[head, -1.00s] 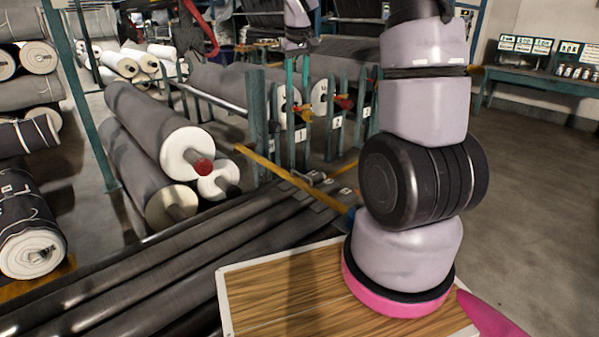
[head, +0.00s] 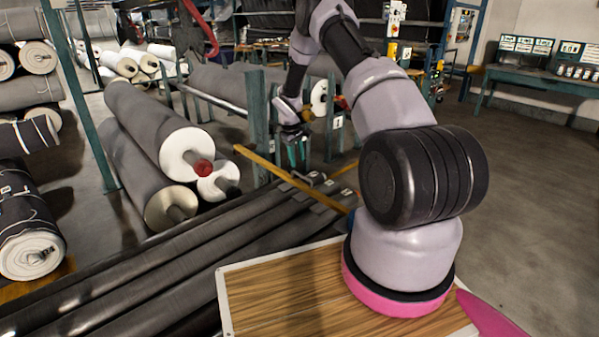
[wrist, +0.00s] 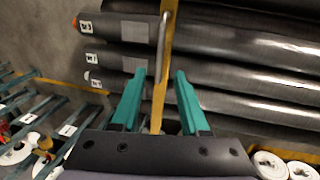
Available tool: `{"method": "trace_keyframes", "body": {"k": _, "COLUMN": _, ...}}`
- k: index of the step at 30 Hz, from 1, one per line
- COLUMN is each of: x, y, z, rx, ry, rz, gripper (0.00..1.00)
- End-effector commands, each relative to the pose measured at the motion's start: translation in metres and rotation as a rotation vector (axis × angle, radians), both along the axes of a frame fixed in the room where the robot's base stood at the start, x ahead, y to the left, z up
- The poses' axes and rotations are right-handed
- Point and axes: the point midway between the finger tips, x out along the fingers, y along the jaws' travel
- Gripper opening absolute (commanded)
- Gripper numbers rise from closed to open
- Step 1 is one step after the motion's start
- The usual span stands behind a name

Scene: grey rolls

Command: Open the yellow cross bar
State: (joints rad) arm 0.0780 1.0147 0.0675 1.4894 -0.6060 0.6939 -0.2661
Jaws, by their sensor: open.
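The yellow cross bar (head: 282,177) slants across the near side of the rack in the head view, above the ends of long dark rolls. In the wrist view the bar (wrist: 157,105) runs lengthwise between my fingers, with a thin grey metal handle (wrist: 161,48) along it farther up. My gripper (head: 298,163) points down near the bar in the head view. Its two teal fingers are open, one on each side of the bar in the wrist view (wrist: 161,76). A gap shows on both sides. How far the fingertips are above the bar I cannot tell.
Long dark rolls (head: 150,262) lie side by side below the bar. A teal post (head: 257,125) stands left of my gripper, and large grey rolls (head: 150,120) lie farther left. A wooden board (head: 275,290) is in front. Open floor lies right.

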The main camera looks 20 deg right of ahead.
Motion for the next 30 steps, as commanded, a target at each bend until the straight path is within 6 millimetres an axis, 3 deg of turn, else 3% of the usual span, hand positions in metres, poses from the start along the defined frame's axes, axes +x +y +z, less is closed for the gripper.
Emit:
{"method": "trace_keyframes", "body": {"k": 3, "x": 0.001, "y": -0.005, "z": -0.025, "rx": 0.0, "ry": 0.002, "rz": -0.001, "gripper": 0.45}}
{"method": "trace_keyframes", "body": {"k": 10, "x": 0.004, "y": -0.011, "z": -0.057, "rx": 0.0, "ry": 0.001, "rz": -0.001, "gripper": 0.45}}
{"method": "trace_keyframes", "body": {"k": 23, "x": 0.005, "y": -0.013, "z": -0.066, "rx": 0.0, "ry": -0.001, "rz": -0.001, "gripper": 0.45}}
{"method": "trace_keyframes", "body": {"k": 26, "x": 0.005, "y": -0.012, "z": -0.066, "rx": 0.0, "ry": -0.001, "rz": -0.001, "gripper": 0.06}}
{"method": "trace_keyframes", "body": {"k": 27, "x": 0.005, "y": -0.012, "z": -0.066, "rx": 0.0, "ry": -0.001, "rz": -0.001, "gripper": 0.0}}
{"method": "trace_keyframes", "body": {"k": 30, "x": 0.005, "y": -0.012, "z": -0.066, "rx": 0.0, "ry": -0.001, "rz": -0.001, "gripper": 0.0}}
